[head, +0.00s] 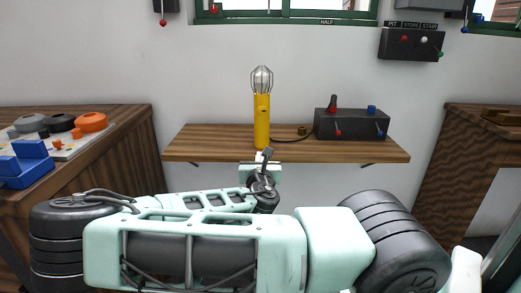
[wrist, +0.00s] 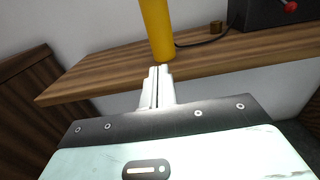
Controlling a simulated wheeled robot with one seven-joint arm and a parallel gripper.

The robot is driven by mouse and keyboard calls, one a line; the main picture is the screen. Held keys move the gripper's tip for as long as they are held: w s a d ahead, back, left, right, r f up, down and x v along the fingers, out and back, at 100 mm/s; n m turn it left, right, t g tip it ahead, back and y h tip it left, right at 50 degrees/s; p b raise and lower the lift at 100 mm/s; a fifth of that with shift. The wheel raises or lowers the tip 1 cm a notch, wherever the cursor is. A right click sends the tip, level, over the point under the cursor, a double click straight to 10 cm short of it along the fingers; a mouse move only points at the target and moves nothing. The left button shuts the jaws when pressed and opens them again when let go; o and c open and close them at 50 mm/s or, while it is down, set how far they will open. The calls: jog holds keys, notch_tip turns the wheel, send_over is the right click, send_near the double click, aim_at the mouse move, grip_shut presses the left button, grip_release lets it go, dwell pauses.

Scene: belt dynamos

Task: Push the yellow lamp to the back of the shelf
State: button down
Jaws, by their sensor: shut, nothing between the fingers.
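The yellow lamp (head: 262,122) stands upright on the wooden wall shelf (head: 210,144), with a wire cage at its top. It stands near the shelf's front edge, left of the middle. In the wrist view the lower part of the lamp (wrist: 156,28) stands on the shelf (wrist: 100,82) just beyond my gripper. My gripper (wrist: 160,70) is shut and empty, its fingertips pointing at the lamp's base near the shelf's front edge. I cannot tell whether the tips touch the lamp. In the head view my own arm hides most of the gripper.
A dark control box (head: 351,124) with red and blue knobs stands right of the lamp, with a cable and a small brown block (head: 302,130) between them. A wooden counter (head: 120,140) is at left and another (head: 460,150) at right. The shelf left of the lamp is clear.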

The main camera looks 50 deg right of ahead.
aim_at(262, 137)
jog(key=b+x, duration=0.4)
jog(key=x, duration=0.7)
jog(key=shift+s+d, duration=0.15)
jog(key=shift+d, duration=0.1)
jog(key=shift+w+d, duration=0.4)
jog(key=shift+d, duration=0.1)
jog(key=x, duration=1.2)
jog(key=shift+w+d, duration=0.1)
